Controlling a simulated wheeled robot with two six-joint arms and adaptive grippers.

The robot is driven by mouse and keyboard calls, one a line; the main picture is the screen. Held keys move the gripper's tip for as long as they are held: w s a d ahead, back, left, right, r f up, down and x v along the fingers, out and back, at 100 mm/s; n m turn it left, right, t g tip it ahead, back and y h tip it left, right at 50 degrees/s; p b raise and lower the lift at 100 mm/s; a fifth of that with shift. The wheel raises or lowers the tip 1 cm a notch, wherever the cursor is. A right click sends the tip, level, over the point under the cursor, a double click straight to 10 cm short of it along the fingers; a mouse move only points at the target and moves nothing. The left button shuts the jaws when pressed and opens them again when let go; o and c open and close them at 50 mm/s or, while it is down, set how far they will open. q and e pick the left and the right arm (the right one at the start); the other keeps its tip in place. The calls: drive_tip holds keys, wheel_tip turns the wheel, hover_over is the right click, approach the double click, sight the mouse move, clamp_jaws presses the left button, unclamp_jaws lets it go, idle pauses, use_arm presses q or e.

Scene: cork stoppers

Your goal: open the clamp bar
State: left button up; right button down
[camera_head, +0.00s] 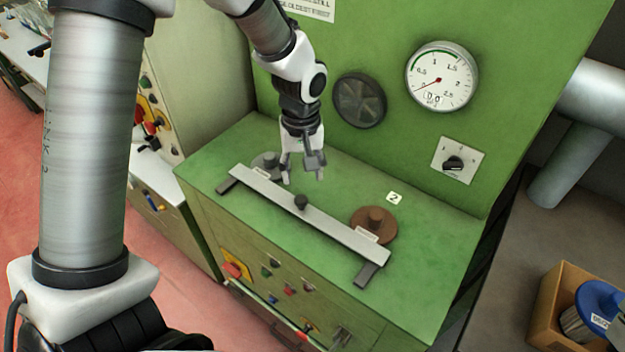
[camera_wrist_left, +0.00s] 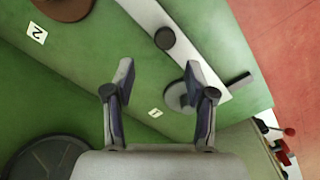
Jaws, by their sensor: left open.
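The clamp bar (camera_head: 335,227) is a long pale grey bar lying across the green machine top, with a dark round knob (camera_head: 301,202) near its middle. Dark blocks show at both its ends. My left gripper (camera_head: 303,177) is open and empty, above the machine top just behind the bar. In the left wrist view the open fingers (camera_wrist_left: 158,72) straddle no object, and the bar (camera_wrist_left: 200,62) and knob (camera_wrist_left: 165,38) lie beyond their tips. My right gripper is not in view.
A brown disc (camera_head: 387,236) beside label 2 (camera_head: 394,197) and a grey disc (camera_head: 259,162) sit near the bar. A green back panel with a gauge (camera_head: 442,77), a dark round vent (camera_head: 359,100) and a switch (camera_head: 457,161) rises behind. The right part of the top is clear.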

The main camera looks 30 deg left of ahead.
sight(302, 197)
use_arm(q)
drive_tip(key=s+f, duration=0.2)
drive_tip(key=shift+f, duration=0.3)
drive_tip(key=f, duration=0.2)
drive_tip(key=w+f, duration=0.1)
drive_tip(key=f, duration=0.1)
drive_tip(key=shift+w+f, duration=0.1)
drive_tip(key=shift+f, duration=0.1)
drive_tip(key=shift+s+r, duration=0.2)
drive_tip(key=shift+s, duration=0.1)
drive_tip(key=shift+c, duration=0.3)
clamp_jaws()
